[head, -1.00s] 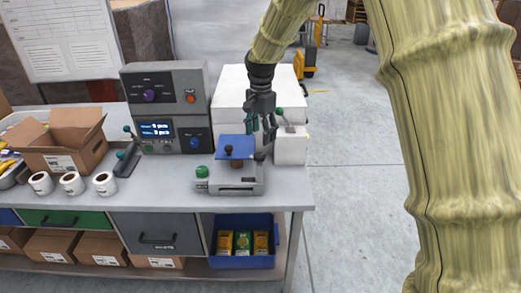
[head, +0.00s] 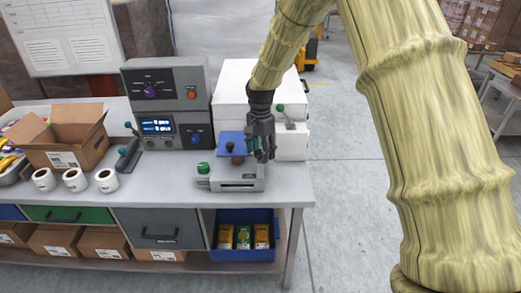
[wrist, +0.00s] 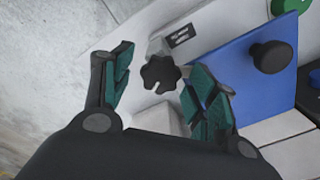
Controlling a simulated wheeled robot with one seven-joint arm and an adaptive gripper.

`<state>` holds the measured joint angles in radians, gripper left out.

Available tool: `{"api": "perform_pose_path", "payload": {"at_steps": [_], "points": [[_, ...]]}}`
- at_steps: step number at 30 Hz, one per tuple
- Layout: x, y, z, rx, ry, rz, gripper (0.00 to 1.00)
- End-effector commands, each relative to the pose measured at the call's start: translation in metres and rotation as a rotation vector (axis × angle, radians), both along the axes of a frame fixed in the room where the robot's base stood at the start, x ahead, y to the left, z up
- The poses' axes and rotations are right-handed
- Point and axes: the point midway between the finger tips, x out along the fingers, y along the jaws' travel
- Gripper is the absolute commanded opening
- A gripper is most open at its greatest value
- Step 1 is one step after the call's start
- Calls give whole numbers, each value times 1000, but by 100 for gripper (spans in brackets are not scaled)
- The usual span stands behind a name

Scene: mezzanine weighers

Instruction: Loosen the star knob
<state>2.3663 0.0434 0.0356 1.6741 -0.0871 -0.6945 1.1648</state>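The black star knob (wrist: 160,74) shows in the wrist view on a pale part of the grey bench device (head: 217,176). In the head view my gripper hides it. My gripper (wrist: 163,84) is open, with its green-padded fingers on either side of the star knob. A gap shows between the knob and each finger, so neither seems to touch it. In the head view my gripper (head: 262,156) points down at the right end of the device.
A blue plate (wrist: 232,68) with a round black knob (wrist: 271,56) lies close to the right finger. A green knob (head: 203,168) is at the device's left. A control box (head: 168,85) and white cabinet (head: 235,82) stand behind. An open carton (head: 75,135) is at left.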

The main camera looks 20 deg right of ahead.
Motion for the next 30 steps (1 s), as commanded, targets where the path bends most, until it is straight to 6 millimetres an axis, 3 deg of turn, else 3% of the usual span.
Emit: {"api": "perform_pose_path", "payload": {"at_steps": [1, 7, 20, 30], "points": [[0, 0, 0, 0, 0, 0, 48], [0, 0, 0, 0, 0, 0, 13], [0, 0, 1, -1, 0, 72, 13], [1, 0, 2, 0, -2, 335, 13]]}}
